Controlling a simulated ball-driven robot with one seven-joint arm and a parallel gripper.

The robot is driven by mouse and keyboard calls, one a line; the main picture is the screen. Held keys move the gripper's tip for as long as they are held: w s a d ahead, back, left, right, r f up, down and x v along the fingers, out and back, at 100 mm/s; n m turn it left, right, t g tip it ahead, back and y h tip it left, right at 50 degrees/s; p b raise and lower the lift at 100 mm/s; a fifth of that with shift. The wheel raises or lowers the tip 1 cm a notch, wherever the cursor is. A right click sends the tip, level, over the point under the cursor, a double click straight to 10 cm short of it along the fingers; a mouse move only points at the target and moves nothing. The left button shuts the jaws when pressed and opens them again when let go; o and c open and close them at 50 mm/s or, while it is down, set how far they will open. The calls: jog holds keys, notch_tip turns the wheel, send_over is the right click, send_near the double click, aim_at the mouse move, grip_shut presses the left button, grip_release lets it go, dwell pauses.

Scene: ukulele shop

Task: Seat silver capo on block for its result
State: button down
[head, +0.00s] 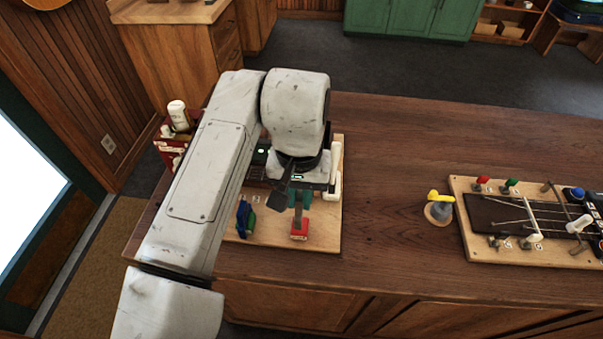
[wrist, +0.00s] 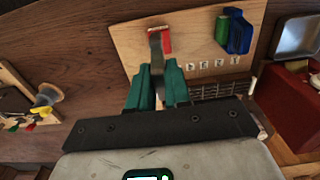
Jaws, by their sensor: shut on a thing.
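My gripper (head: 299,203) has teal fingers and points down over the light wooden board (head: 325,225) at the counter's front left. In the wrist view the fingers (wrist: 157,72) are shut on a narrow grey-silver piece, which looks like the silver capo (wrist: 156,52). Its far end overlaps a small red block (wrist: 166,40) on the board. The block also shows in the head view (head: 299,236), directly below the fingers. I cannot tell whether the capo touches the block or hangs just above it. My arm hides part of the board in the head view.
A blue capo (wrist: 238,32) and a green one (wrist: 222,28) stand beside the block, near small labels (wrist: 205,64). A fretboard (wrist: 215,89) lies nearer the wrist. Right of the board, a yellow-topped grey piece (head: 439,205) and a second board (head: 470,245) stand beyond clear counter.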

aim_at(300, 213)
jog(key=shift+w, duration=0.15)
jog(key=shift+f, duration=0.15)
jog(key=shift+f+b, duration=0.7)
jog(key=shift+b, duration=0.05)
notch_tip(300, 213, down, 3)
jog(key=b, duration=0.3)
jog(key=shift+f, duration=0.1)
jog(key=shift+f+b, duration=0.35)
jog(key=shift+f, duration=0.25)
jog(key=shift+r, duration=0.2)
jog(key=shift+p, duration=0.8)
jog(key=shift+f+b, duration=0.45)
jog(key=shift+f, duration=0.6)
